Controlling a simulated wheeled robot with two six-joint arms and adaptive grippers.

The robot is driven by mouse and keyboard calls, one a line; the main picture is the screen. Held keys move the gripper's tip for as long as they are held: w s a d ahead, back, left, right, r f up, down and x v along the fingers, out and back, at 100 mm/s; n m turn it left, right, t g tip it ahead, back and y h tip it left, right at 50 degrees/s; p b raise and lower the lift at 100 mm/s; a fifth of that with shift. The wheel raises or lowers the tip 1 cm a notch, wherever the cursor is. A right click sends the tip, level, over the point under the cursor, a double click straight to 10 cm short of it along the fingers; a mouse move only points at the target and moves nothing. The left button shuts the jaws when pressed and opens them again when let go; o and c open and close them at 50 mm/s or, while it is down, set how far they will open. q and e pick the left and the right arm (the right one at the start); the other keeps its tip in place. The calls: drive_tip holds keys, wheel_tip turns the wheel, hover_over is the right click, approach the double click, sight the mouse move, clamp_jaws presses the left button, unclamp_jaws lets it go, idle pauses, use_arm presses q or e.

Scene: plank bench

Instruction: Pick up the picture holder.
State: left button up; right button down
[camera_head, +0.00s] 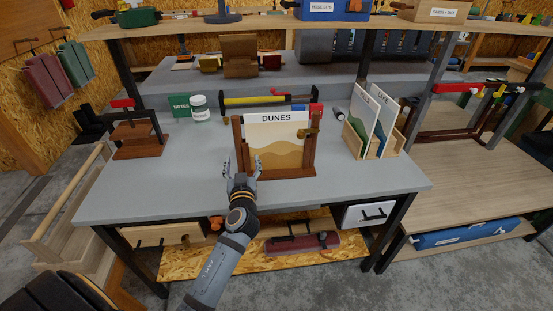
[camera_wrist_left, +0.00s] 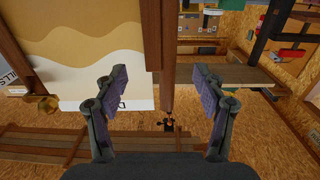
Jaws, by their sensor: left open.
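The picture holder (camera_head: 309,156) is a brown wooden stand with two upright posts, a base and brass knobs. It stands upright on the grey bench top and holds a "DUNES" picture (camera_head: 275,135) of sand-coloured waves. My left gripper (camera_head: 243,170) is in front of its left post, low near the base. In the left wrist view, the open fingers (camera_wrist_left: 160,85) lie either side of a brown post (camera_wrist_left: 152,35), with the picture (camera_wrist_left: 80,45) to the left. I cannot tell how far the post is from the fingers. My right gripper is not in view.
On the grey bench (camera_head: 120,190) stand a small wooden press (camera_head: 138,140) at left, a green "NOTES" card (camera_head: 180,106) with a white jar (camera_head: 200,108), and a wooden rack of cards (camera_head: 372,125) at right. The bench's front left is clear.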

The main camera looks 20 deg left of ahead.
sight(242, 150)
use_arm(q)
drive_tip(key=p+x, duration=0.1)
drive_tip(key=x, duration=0.4)
drive_tip(key=shift+a+f, duration=0.2)
drive_tip(key=shift+d+r, duration=0.1)
drive_tip(key=shift+c, duration=0.2)
clamp_jaws()
